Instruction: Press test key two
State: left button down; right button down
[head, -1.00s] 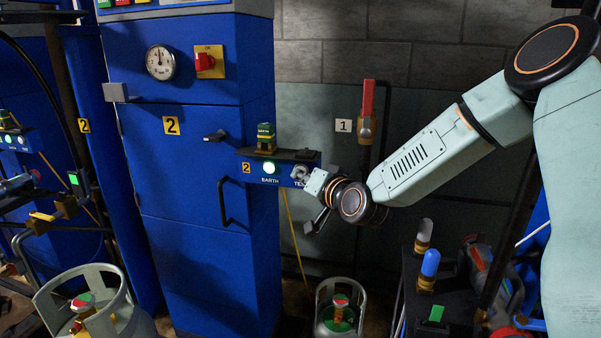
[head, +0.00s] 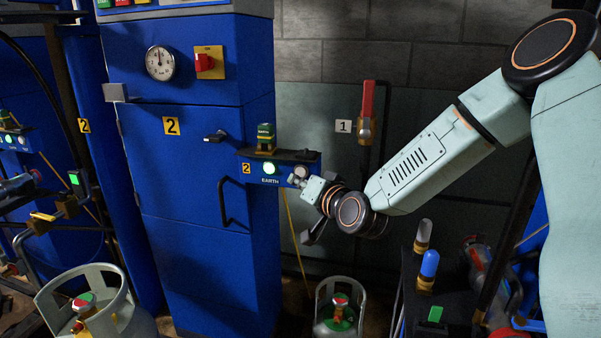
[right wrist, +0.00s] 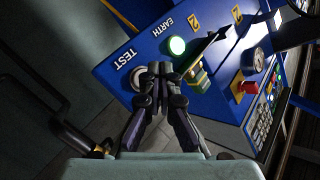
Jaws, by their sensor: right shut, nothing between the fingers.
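The small blue key box of station 2 (head: 247,180) juts from the right side of the blue cabinet, marked with a yellow 2 and EARTH. It also shows in the right wrist view (right wrist: 125,82). Its TEST key (right wrist: 137,78) is a round button in a pale ring, partly hidden behind my fingertips. My right gripper (right wrist: 160,70) is shut and empty, its fingertips right at the TEST key; I cannot tell whether they touch it. In the head view the right gripper (head: 300,179) covers the key. A lit green lamp (head: 269,168) sits beside it. My left gripper is out of view.
The blue cabinet (head: 180,230) with a door handle, gauge (head: 160,63) and red switch (head: 205,63) stands left of the box. A green-topped block (head: 265,138) stands on the box. Gas cylinders (head: 340,310) stand below. A red-handled valve (head: 367,105) is on the wall behind.

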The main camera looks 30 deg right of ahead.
jog(key=s+a, duration=0.2)
jog(key=a, duration=0.1)
jog(key=shift+s, duration=0.35)
jog(key=shift+a, duration=0.1)
dwell(0.8)
